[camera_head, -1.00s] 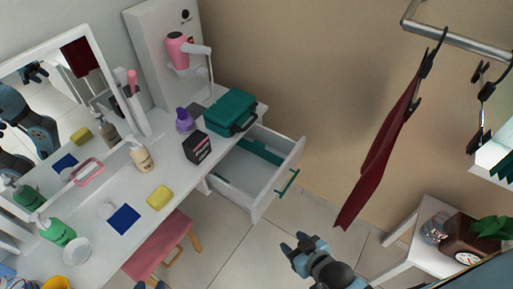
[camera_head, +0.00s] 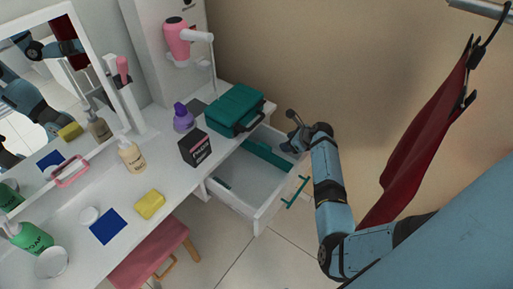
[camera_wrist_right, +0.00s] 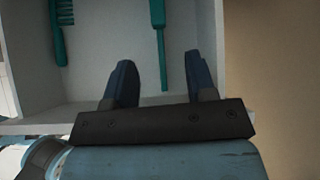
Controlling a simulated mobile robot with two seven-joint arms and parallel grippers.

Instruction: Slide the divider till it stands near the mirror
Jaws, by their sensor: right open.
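The divider (camera_head: 268,158) is a thin teal strip standing in the open white drawer (camera_head: 233,195). In the right wrist view the divider (camera_wrist_right: 158,45) runs between my two spread fingers, with a gap on both sides. My right gripper (camera_head: 291,130) is open and empty over the drawer's right end; it also shows in the right wrist view (camera_wrist_right: 160,70). The mirror (camera_head: 55,90) stands on the table at the left. My left gripper is not in view.
A teal brush (camera_wrist_right: 57,30) lies in the drawer, left of the divider in the wrist view. A teal case (camera_head: 234,110) and a black box (camera_head: 195,147) stand on the tabletop beside the drawer. A dark red cloth (camera_head: 425,140) hangs at the right.

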